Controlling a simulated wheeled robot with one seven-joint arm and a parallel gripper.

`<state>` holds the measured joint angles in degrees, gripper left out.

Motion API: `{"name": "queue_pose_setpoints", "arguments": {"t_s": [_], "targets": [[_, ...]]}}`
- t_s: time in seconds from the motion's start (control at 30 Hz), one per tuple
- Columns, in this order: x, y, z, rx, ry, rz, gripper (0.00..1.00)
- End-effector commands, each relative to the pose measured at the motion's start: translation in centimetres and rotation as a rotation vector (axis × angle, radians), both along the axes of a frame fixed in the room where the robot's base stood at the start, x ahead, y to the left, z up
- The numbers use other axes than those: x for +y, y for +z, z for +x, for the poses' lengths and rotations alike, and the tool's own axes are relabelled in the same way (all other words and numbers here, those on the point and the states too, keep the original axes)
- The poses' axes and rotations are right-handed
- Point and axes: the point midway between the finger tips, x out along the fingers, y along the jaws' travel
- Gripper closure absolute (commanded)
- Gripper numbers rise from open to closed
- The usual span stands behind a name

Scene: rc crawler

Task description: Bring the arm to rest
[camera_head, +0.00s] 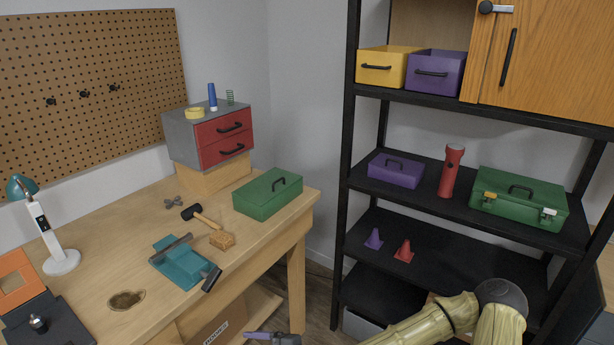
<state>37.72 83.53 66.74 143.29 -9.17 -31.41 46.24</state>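My arm (433,320), with pale yellow-green links and a dark joint cap, reaches in from the bottom right in front of the shelf. It runs down and left out of the picture. A grey and purplish piece (272,338) at the bottom edge, beside the workbench leg, may be the end of my gripper. It is cut off by the frame, so I cannot tell whether it is open, shut or holding anything.
A wooden workbench (100,260) at left holds a green box (267,193), mallet (208,222), teal tool (181,262) and lamp (50,240).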

Motion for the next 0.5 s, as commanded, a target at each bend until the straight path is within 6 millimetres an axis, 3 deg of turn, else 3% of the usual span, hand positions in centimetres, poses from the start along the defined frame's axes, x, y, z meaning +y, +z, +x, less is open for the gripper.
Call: {"name": "queue_pose_setpoints", "arguments": {"t_s": [0.1, 0.3, 0.5], "targets": [[-0.9, -1.6, -1.9, -0.059, 0.127, -0.166, 0.16], [-4.2, -3.6, -3.9, -0.142, 0.312, -0.417, 0.16], [-8.7, -3.8, -4.4, -0.212, 0.467, -0.649, 0.16]]}}
